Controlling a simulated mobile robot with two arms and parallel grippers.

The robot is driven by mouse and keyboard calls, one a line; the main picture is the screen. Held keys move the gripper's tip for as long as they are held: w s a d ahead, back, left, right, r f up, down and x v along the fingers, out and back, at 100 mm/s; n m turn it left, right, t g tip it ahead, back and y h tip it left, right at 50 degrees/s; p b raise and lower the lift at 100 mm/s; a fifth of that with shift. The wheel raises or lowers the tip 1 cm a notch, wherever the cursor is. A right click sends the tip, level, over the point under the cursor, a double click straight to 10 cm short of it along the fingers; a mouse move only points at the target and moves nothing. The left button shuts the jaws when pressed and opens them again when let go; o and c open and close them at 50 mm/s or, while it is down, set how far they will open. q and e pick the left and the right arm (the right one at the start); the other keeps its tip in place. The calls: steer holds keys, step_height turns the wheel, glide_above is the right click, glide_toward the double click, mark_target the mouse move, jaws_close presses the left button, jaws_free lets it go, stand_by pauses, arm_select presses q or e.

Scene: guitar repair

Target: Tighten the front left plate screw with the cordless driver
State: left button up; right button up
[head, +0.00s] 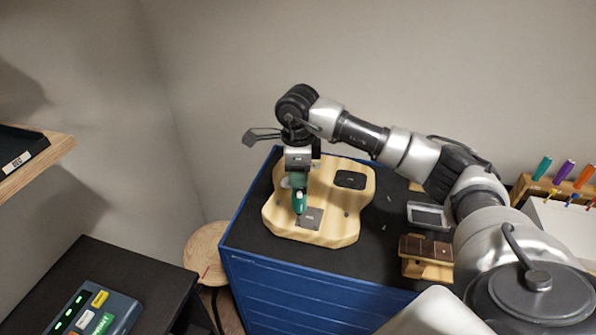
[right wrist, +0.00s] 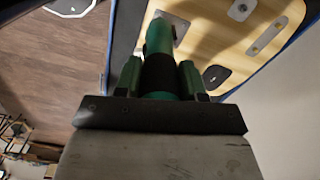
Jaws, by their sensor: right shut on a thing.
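My right gripper (head: 297,181) is shut on the green cordless driver (head: 299,203) and points down over the pale wooden guitar body (head: 279,218). In the right wrist view the driver (right wrist: 159,38) sits between the two fingers of the gripper (right wrist: 159,78). The driver's lower end is over or beside the grey metal plate (head: 311,218), which also shows in the right wrist view (right wrist: 181,29). I cannot tell whether the tip touches a screw; the front left screw is too small or hidden. My left gripper is not in view.
The guitar body lies on a blue cabinet (head: 262,271) with a dark top. A grey tray (head: 428,216) and a fretted neck piece on a wooden block (head: 426,249) are to the right. A charger (head: 97,311) stands on a black table at lower left.

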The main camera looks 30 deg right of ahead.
steer(key=shift+f+b, duration=0.45)
stand_by(0.6)
steer(key=shift+s+f+b, duration=0.1)
steer(key=shift+b, duration=0.4)
stand_by(0.4)
steer(key=shift+r, duration=0.45)
steer(key=shift+r+p, duration=1.95)
steer(key=shift+r, duration=1.15)
steer(key=shift+f, duration=0.1)
